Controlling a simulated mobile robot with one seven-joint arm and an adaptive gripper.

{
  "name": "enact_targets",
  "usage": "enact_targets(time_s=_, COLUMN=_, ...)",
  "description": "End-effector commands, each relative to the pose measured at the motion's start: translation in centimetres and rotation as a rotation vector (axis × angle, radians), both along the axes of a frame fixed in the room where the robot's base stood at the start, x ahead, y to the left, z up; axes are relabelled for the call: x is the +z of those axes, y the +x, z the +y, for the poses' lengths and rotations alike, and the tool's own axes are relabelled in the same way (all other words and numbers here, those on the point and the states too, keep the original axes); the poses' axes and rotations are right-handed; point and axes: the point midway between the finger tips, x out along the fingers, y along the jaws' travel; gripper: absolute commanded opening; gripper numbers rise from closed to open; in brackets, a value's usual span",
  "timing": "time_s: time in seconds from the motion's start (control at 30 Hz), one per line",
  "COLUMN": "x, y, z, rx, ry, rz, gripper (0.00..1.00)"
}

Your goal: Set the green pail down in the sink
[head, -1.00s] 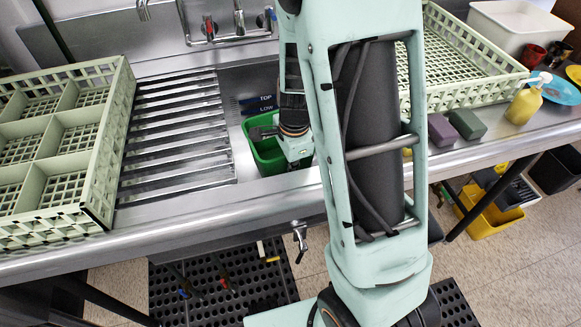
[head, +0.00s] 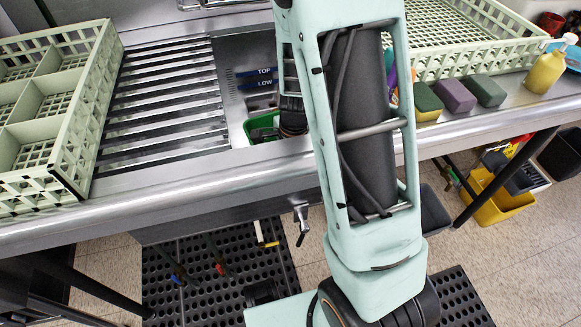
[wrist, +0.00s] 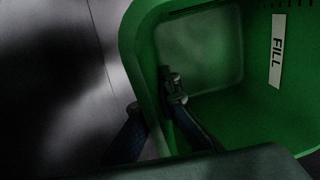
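The green pail (head: 262,127) is inside the sink basin (head: 232,100), mostly hidden by my arm and the sink's front edge. In the wrist view the pail (wrist: 215,60) fills the right side, with its inside and a white FILL label showing. My gripper (wrist: 153,97) straddles the pail's wall, one finger outside and one inside, and looks closed on it. The fingertips are hidden in the head view. A grey surface lies beside the pail in the wrist view; the gap under the pail cannot be seen.
A ribbed drainboard (head: 165,90) and a pale green rack (head: 75,130) are left of the sink. Another rack (head: 470,45), several sponges (head: 455,96) and a yellow soap bottle (head: 545,72) are on the right counter. The sink wall carries TOP and LOW marks.

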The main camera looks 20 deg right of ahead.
Motion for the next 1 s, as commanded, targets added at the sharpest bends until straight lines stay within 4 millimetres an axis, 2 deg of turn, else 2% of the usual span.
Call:
enact_targets(time_s=0.1, x=-0.64, y=0.04, z=-0.01, rx=-0.001, ry=0.0, rz=-0.001, gripper=0.0)
enact_targets(time_s=0.43, x=-0.7, y=0.05, z=-0.01, rx=0.0, ry=0.0, rz=-0.001, gripper=0.0)
enact_targets(time_s=0.67, x=-0.71, y=0.04, z=-0.02, rx=0.0, ry=0.0, rz=-0.001, gripper=0.25)
enact_targets(time_s=1.0, x=-0.42, y=-0.01, z=0.0, rx=0.001, ry=0.0, rz=-0.001, gripper=0.25)
